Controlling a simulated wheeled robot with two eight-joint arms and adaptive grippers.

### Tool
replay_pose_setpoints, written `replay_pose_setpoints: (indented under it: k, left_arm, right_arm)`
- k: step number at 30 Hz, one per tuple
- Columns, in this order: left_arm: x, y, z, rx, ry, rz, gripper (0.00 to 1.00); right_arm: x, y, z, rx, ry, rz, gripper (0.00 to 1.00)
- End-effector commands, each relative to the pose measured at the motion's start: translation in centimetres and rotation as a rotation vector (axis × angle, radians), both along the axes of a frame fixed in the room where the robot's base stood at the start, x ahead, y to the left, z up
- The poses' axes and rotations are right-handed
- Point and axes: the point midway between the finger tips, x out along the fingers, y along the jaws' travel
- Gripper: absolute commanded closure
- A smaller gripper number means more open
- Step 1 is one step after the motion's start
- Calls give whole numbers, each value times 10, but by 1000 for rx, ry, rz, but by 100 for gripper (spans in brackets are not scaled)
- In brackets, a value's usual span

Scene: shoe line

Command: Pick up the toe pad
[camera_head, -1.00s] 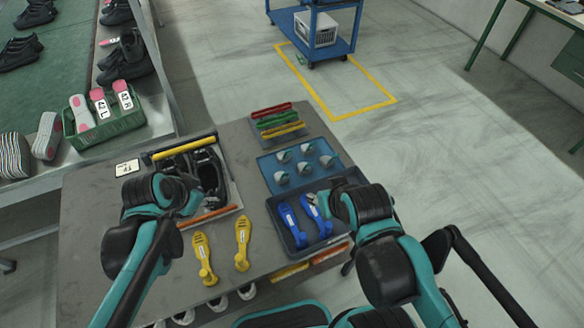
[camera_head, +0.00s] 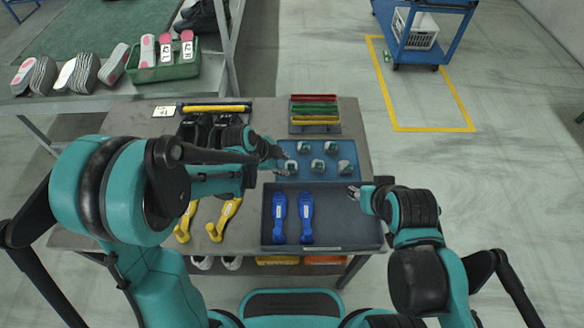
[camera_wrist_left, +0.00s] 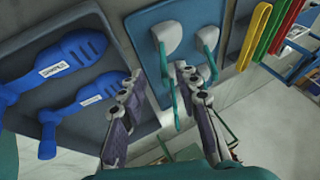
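Several white-and-teal toe pads stand on the blue tray (camera_head: 318,177) in the head view. The nearest-left toe pad (camera_head: 290,168) is close beside my left gripper (camera_head: 279,160), which reaches over the tray's left side. In the left wrist view, my left gripper (camera_wrist_left: 159,82) is open with its fingers apart. A white toe pad (camera_wrist_left: 167,36) with a teal part lies beyond the gap between the fingers. Another toe pad (camera_wrist_left: 208,38) is to its right. My right gripper (camera_head: 354,191) is over the right part of the dark tray; its opening is too small to judge.
The dark tray (camera_head: 345,233) holds two blue shoe tools (camera_head: 306,216). Red, green and yellow strips (camera_head: 315,109) lie behind the blue tray. Yellow shoe tools (camera_head: 225,217) and black shoes (camera_head: 190,130) are on the left. A green bin (camera_head: 165,72) stands on the bench behind.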

Motion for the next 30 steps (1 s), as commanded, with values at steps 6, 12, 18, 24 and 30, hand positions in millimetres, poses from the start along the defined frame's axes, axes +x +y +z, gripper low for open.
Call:
replay_pose_setpoints:
  k: [6, 12, 18, 24, 30]
  left_arm:
    - [15, -18, -27, 1, 1, -1, 68]
    - [19, -22, -35, 1, 0, 1, 68]
    - [19, -22, -34, 0, 1, 2, 89]
    - [19, -22, -34, 0, 1, 2, 100]
    - [19, -22, -34, 0, 1, 2, 100]
  right_arm:
    - [0, 0, -19, 0, 0, 0, 60]
    - [0, 0, -22, 0, 0, 0, 60]
    - [0, 0, -21, 0, 0, 0, 60]
    - [0, 0, -21, 0, 0, 0, 60]
    - [0, 0, -21, 0, 0, 0, 60]
